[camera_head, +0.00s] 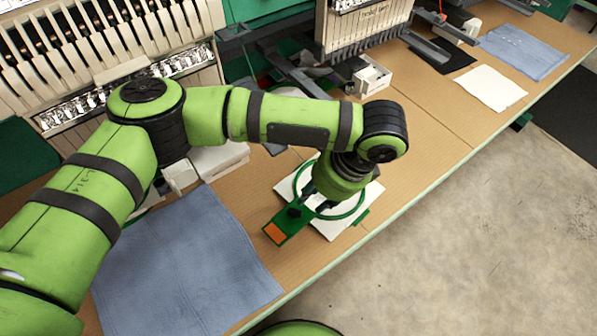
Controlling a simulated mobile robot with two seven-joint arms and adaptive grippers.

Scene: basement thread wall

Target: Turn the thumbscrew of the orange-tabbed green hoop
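The green hoop (357,208) lies on a white cloth (331,227) on the tan table. A green bracket with an orange tab (275,233) sticks out at its lower left. A small dark knob (294,212), apparently the thumbscrew, is where the bracket meets the ring. My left gripper (317,203) points down over the hoop, close to the knob's right. My wrist hides much of its fingers and part of the ring, so I cannot tell whether it is open or touching anything. My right gripper is out of view.
A blue cloth (185,265) covers the table's left front. Embroidery machines (365,30) line the back. A white cloth (491,88) and another blue cloth (523,51) lie farther right.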

